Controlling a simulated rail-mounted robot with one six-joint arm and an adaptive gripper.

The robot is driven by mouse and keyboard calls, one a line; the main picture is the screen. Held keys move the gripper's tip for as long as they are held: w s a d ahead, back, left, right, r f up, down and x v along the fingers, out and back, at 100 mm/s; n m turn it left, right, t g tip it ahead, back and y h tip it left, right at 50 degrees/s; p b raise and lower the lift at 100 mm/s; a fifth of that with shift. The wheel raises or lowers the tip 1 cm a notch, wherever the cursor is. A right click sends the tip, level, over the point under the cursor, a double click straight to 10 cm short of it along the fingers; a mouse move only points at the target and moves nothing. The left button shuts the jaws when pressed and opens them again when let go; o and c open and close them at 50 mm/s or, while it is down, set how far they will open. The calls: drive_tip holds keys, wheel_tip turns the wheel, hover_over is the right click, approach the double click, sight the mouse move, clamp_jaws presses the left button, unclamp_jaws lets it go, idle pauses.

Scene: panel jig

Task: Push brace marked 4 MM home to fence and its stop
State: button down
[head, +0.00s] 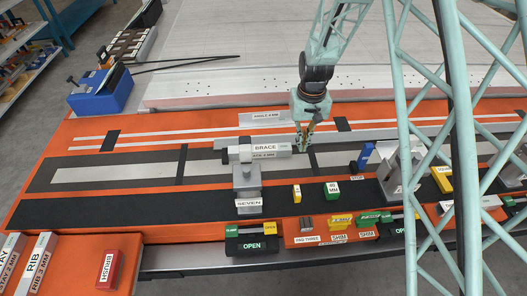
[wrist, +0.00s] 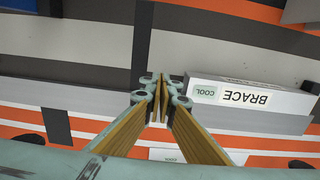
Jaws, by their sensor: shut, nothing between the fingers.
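The brace (head: 270,155) is a pale grey bar with a white BRACE label, lying lengthwise on the jig behind the SEVEN block. Its 4 MM marking is small in the head view. It also shows in the wrist view (wrist: 275,118), upside down, right of my fingers. My gripper (head: 304,143) is at the brace's right end in the head view. Its fingers (wrist: 158,88) are shut with nothing between them, close beside the brace's end; I cannot tell if they touch. A STOP label (head: 357,178) lies right of the brace, near a blue block (head: 365,156). I cannot pick out the fence with certainty.
A grey block labelled SEVEN (head: 247,183) stands in front of the brace. An ANGLE piece (head: 266,118) lies behind it. OPEN (head: 251,242) and shim holders line the front edge. A lattice column covers the right side.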

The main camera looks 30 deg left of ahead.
drive_tip(key=shift+r, duration=0.1)
wheel_tip(320, 180, up, 8)
drive_tip(key=p, duration=0.3)
idle(1.1)
idle(0.6)
